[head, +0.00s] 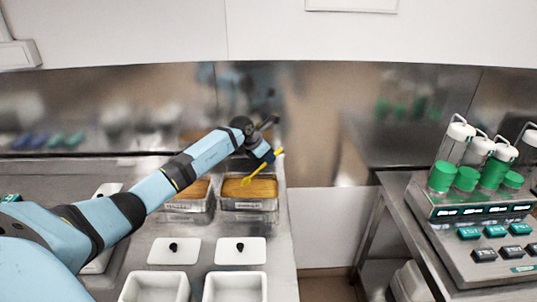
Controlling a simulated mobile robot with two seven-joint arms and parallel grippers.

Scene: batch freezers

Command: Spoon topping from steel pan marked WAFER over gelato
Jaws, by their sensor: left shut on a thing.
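My left gripper (268,153) is shut on a yellow spoon (258,170). It holds the spoon tilted, its bowl down to the left, over or just at the right steel pan (249,217). I cannot tell whether the bowl touches the orange-brown contents (234,189). This pan has a small front label too small to read. A similar steel pan (187,218) stands to its left, partly hidden by my left arm. I cannot tell which pan reads WAFER. No gelato can be made out for certain. My right gripper is not in view.
Two white lids (173,259) (252,256) with black knobs lie in front of the pans. Two white tubs (155,290) (235,290) stand nearer. A gap separates the two counters.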

